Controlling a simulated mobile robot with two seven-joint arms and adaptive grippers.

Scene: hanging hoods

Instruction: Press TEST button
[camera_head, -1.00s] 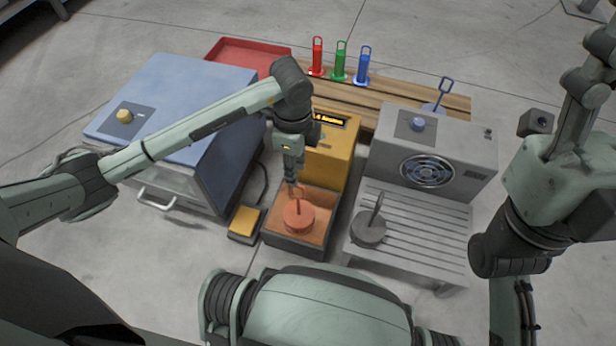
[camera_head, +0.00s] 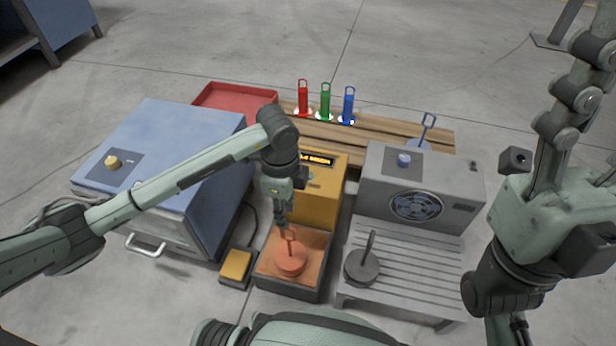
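A yellow unit (camera_head: 318,205) stands in the middle with a small lit display (camera_head: 317,159) on top; its text is too small to read, and no TEST label is legible. An open tray (camera_head: 318,285) in front of it contains an orange disc (camera_head: 290,262) with an upright handle. My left gripper (camera_head: 286,232) points down at this handle. Its fingers are small and overlap the handle, so I cannot tell whether they grip it.
A blue hooded box (camera_head: 165,145) with a yellow knob stands left. A yellow pedal-like block (camera_head: 236,264) lies beside the tray. Red, green and blue holders stand behind.

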